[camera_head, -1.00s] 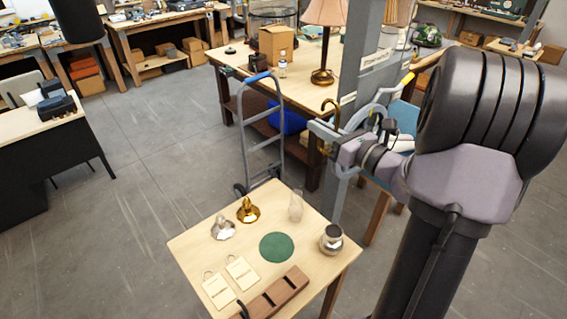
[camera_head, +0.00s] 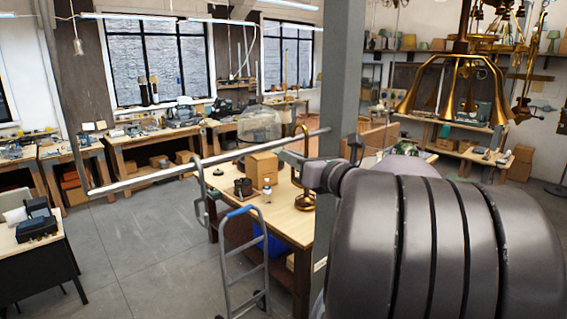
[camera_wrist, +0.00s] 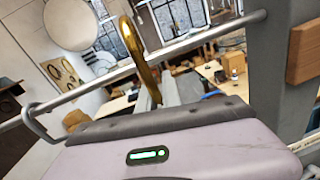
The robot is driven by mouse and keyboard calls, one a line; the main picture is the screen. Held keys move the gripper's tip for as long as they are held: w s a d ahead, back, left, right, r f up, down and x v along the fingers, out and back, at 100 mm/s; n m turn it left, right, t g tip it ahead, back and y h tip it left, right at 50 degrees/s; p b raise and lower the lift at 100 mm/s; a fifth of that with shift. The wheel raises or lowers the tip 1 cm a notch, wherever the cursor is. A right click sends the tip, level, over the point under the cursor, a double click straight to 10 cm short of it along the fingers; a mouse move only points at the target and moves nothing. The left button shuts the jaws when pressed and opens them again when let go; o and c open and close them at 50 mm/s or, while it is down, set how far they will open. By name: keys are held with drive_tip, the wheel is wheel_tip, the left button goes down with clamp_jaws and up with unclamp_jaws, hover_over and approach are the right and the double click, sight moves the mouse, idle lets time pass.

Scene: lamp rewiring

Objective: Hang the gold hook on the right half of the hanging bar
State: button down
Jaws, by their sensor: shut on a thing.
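The gold hook (camera_head: 302,132) is a curved piece near the right end of the hanging bar (camera_head: 215,160). In the wrist view, the hook (camera_wrist: 140,55) stands up from behind my gripper's housing and crosses the pale hanging bar (camera_wrist: 200,40). I cannot tell whether the hook touches the bar or is only in line with it. My gripper (camera_head: 290,157) is just below the bar, at its right part, shut on the hook's lower part.
A grey pillar (camera_head: 344,60) stands right by the bar's right end. A grey loop (camera_wrist: 36,120) shows at the bar in the wrist view. Below are a blue-handled hand truck (camera_head: 245,250) and a workbench with a cardboard box (camera_head: 262,167). A brass chandelier (camera_head: 455,90) hangs at right.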

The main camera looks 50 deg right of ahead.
drive_tip(key=w+f+b, duration=0.2)
drive_tip(key=w+f, duration=0.1)
drive_tip(key=w, duration=0.2)
drive_tip(key=shift+w+d+f, duration=0.25)
drive_tip(key=shift+w+d, duration=0.1)
drive_tip(key=shift+w, duration=0.05)
drive_tip(key=c, duration=1.5)
unclamp_jaws()
drive_tip(key=shift+o, duration=0.2)
drive_tip(key=b+v, duration=0.4)
drive_tip(key=v, duration=1.3)
drive_tip(key=shift+s, duration=0.25)
